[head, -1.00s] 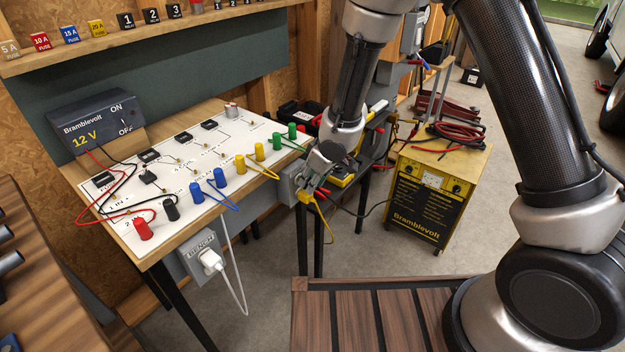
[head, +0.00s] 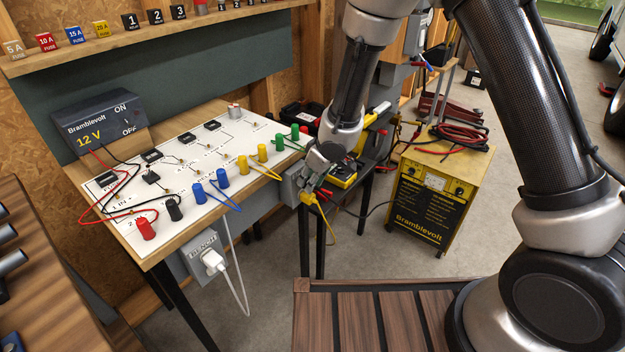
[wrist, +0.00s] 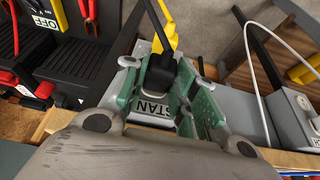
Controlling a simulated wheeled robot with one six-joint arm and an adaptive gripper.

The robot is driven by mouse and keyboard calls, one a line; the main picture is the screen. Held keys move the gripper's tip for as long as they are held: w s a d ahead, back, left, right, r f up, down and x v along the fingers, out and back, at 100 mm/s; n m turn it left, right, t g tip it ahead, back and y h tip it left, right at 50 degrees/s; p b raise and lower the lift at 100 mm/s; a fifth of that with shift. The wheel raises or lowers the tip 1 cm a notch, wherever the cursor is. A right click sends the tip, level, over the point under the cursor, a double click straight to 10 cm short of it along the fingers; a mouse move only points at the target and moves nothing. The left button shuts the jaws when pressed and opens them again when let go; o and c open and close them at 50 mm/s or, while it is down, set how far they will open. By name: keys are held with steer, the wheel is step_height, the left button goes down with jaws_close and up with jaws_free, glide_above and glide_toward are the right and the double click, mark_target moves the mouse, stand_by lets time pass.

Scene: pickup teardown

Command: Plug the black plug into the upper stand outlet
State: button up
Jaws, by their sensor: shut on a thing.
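My gripper (head: 318,172) is at the right end of the test bench, beside a grey box on the bench's end. In the wrist view its green-padded fingers (wrist: 162,88) are shut on the black plug (wrist: 158,72). A grey box with a label reading "STAN" (wrist: 152,108) lies right behind the plug and is partly covered by the fingers. The outlet's slots are hidden, so I cannot tell whether the plug touches it. In the head view the yellow cable (head: 327,222) hangs below my gripper.
The bench panel (head: 130,232) carries red, black, blue, yellow and green connectors. A white plug (head: 212,260) sits in the bench's front outlet box. A yellow Bramblevolt cart (head: 420,205) stands to the right.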

steer(key=o, duration=1.1)
